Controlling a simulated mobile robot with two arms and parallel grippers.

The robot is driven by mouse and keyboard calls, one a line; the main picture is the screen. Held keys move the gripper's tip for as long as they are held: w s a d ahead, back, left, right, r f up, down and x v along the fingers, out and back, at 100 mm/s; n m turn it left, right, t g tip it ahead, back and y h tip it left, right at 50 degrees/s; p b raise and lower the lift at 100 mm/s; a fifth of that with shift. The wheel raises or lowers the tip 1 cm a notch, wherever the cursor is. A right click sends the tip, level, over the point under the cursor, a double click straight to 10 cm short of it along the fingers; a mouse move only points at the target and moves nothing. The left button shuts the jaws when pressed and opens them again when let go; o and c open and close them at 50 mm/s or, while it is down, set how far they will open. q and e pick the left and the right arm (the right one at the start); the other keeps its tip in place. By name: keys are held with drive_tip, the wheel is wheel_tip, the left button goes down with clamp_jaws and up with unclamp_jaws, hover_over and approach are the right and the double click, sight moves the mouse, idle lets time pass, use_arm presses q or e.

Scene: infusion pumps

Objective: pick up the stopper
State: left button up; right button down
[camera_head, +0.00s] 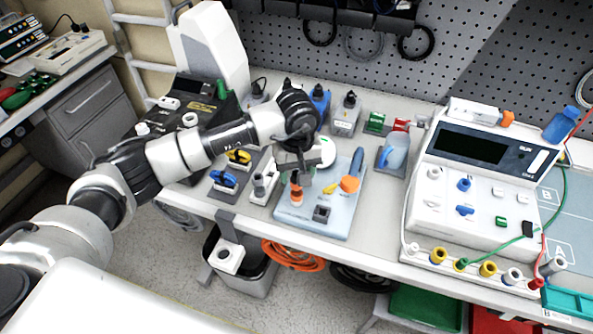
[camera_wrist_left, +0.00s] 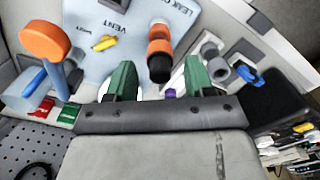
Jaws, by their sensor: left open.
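A short orange cylinder with a dark end (camera_head: 296,192) stands on the light blue board (camera_head: 327,226). It looks like the stopper, and it also shows in the left wrist view (camera_wrist_left: 160,50). My left gripper (camera_head: 306,174) is over the board, close beside this cylinder. In the left wrist view the two green fingertips (camera_wrist_left: 160,82) are apart, with the dark end just beyond the gap. I see nothing held between them. A small purple piece (camera_wrist_left: 170,93) shows between the fingers near the palm. My right gripper is not in view.
A grey-and-white fixture (camera_head: 263,183) and blue and yellow clips (camera_head: 224,179) stand left. A white pump tester (camera_head: 470,185) stands right. The bench edge is in front.

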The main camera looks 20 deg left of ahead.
use_arm(q)
drive_tip(key=shift+f, duration=0.3)
drive_tip(key=c, duration=0.9)
drive_tip(key=shift+c, duration=0.2)
